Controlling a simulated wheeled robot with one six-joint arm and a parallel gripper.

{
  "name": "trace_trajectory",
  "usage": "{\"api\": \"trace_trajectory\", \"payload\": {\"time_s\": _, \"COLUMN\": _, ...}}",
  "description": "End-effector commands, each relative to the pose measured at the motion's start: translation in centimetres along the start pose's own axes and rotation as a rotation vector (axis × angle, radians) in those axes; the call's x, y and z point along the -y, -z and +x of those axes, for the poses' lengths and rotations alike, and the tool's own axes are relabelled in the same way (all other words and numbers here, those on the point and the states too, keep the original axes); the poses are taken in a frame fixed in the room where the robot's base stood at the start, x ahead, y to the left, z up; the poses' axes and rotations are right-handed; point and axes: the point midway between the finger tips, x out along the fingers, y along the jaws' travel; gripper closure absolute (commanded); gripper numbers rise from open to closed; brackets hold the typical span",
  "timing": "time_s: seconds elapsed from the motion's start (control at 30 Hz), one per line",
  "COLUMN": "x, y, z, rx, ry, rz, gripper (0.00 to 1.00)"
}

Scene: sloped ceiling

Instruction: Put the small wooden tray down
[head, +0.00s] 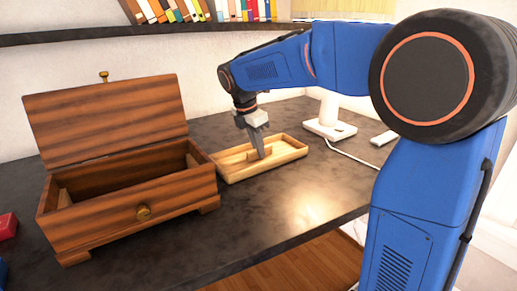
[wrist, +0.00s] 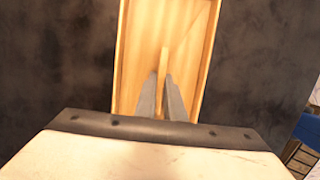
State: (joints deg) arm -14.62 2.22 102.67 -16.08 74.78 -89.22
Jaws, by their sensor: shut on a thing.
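The small wooden tray (head: 228,175) is a light, shallow rectangular tray on the dark tabletop, just right of the wooden box. It looks level, and I cannot tell whether it rests fully on the surface. My gripper (head: 260,154) points down into it and is shut on the tray's raised middle piece. In the wrist view the tray (wrist: 190,40) extends away from my gripper (wrist: 163,80), whose two fingers stand on either side of that thin upright piece. The tray's near end is hidden by my gripper's body in the wrist view.
An open dark wooden box (head: 130,215) with a raised lid stands left of the tray. A white stand (head: 328,128) with a cable is behind on the right. A red block (head: 7,226) lies at the left edge. The tabletop (head: 270,215) in front of the tray is clear.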

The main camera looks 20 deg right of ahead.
Motion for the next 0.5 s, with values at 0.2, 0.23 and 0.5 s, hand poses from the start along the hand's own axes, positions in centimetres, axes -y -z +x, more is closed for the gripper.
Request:
{"api": "trace_trajectory", "payload": {"time_s": 0.2, "x": -0.01, "y": 0.0, "z": -0.03, "rx": 0.0, "ry": -0.001, "rz": 0.0, "gripper": 1.0}}
{"api": "trace_trajectory", "payload": {"time_s": 0.23, "x": -0.01, "y": 0.01, "z": 0.02, "rx": 0.0, "ry": -0.001, "rz": 0.0, "gripper": 1.0}}
{"api": "trace_trajectory", "payload": {"time_s": 0.5, "x": -0.01, "y": 0.06, "z": 0.2, "rx": 0.0, "ry": 0.0, "rz": 0.0, "gripper": 0.72}}
